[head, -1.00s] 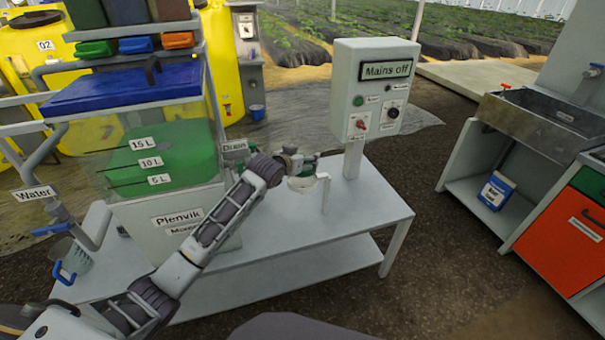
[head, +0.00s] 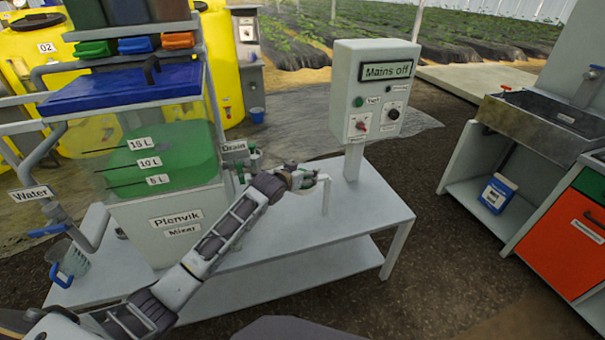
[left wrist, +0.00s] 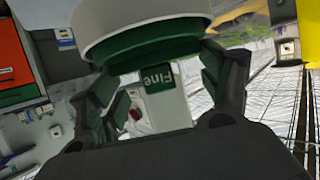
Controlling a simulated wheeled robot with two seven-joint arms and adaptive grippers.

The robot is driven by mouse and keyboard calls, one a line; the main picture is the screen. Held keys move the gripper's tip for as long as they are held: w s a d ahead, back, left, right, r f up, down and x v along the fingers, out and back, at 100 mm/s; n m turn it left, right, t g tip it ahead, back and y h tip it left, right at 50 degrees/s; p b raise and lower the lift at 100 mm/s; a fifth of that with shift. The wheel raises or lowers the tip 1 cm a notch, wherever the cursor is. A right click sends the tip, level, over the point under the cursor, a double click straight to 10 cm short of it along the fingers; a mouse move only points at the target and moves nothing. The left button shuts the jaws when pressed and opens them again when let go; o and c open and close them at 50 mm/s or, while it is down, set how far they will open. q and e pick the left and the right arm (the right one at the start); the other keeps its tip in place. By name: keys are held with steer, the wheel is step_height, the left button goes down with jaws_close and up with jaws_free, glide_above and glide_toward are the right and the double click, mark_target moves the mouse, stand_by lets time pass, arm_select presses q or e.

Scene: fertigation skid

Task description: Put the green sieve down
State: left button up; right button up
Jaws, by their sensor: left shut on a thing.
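The green sieve (left wrist: 150,50) shows in the left wrist view as a round body with a white rim, a green band and a green label reading "Fine". My left gripper (left wrist: 165,95) has its dark fingers either side of the labelled part and is shut on it. My right gripper is not in view.
The mixer tank (head: 165,205) stands left of my arm, with a green fitting (head: 252,160) near the Drain label. The "Mains off" control box (head: 370,95) stands behind right of the gripper. The bench top (head: 370,205) is clear at the right.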

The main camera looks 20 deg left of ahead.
arm_select(q)
steer(key=shift+f, duration=0.15)
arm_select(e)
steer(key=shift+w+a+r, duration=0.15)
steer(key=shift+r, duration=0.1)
arm_select(q)
steer(key=o, duration=0.6)
steer(key=shift+f, duration=0.1)
steer(key=o, duration=0.4)
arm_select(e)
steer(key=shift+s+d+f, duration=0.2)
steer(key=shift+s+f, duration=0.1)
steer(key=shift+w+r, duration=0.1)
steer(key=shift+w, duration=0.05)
